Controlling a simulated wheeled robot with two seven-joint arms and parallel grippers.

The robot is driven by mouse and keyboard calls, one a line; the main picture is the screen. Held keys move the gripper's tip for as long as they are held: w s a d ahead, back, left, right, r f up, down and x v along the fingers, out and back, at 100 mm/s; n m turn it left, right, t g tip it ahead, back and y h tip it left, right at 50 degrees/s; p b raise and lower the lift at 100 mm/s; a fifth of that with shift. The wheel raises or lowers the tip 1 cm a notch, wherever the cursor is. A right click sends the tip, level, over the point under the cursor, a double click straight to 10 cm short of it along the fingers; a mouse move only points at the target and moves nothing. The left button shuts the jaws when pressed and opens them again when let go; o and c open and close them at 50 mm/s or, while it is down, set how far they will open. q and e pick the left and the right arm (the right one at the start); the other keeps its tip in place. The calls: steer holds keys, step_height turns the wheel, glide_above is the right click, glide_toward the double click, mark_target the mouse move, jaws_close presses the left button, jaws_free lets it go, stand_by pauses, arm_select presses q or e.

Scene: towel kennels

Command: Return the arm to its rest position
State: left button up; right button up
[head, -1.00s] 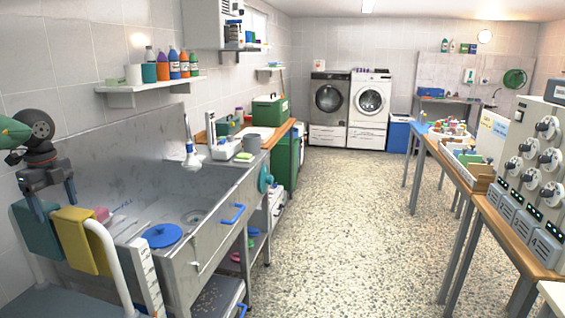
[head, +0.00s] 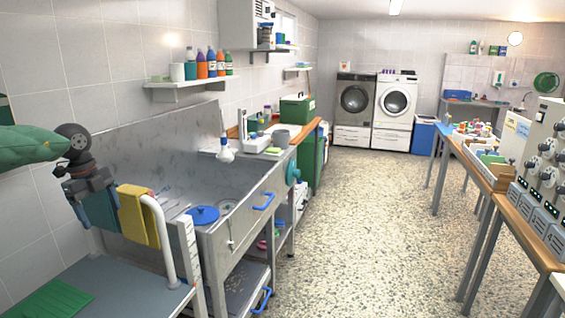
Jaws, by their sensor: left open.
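My left gripper (head: 94,204) is at the left, its dark fingers pointing down. It is open, right at the teal towel (head: 102,213), and partly covers that towel. I cannot tell whether the fingers touch the towel. The teal towel hangs beside a yellow towel (head: 138,216) on a white rail (head: 162,228). My green left forearm comes in from the left edge. My right gripper is not in view.
A steel sink (head: 165,195) with a blue round lid (head: 203,215) stands just right of the rail. A grey surface with a green ribbed mat (head: 55,300) lies below the gripper. The speckled floor (head: 345,220) is clear in the middle.

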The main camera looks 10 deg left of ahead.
arm_select(q)
steer(key=s+d+f+n+t+h+p, duration=0.15)
steer(key=d+f+n+t, duration=0.35)
steer(key=d+f+t, duration=0.5)
steer(key=w+d+f+n+t+h+p, duration=0.15)
steer(key=d+f+n+t, duration=0.35)
steer(key=d+f, duration=1)
steer(key=s+d+f+n+g+y+p, duration=0.1)
steer(key=s+d+f+n+g+y, duration=0.25)
steer(key=s+d+f, duration=0.35)
steer(key=s+d+f+n+g+y, duration=0.2)
steer(key=s+f+n+g+y, duration=0.15)
steer(key=s+f, duration=0.35)
steer(key=s+d+g+h+p, duration=0.1)
steer(key=s+d+g+h, duration=0.3)
steer(key=s+d, duration=1.1)
steer(key=shift+s+d+g, duration=0.2)
steer(key=shift+s+g, duration=0.8)
steer(key=shift+g, duration=0.2)
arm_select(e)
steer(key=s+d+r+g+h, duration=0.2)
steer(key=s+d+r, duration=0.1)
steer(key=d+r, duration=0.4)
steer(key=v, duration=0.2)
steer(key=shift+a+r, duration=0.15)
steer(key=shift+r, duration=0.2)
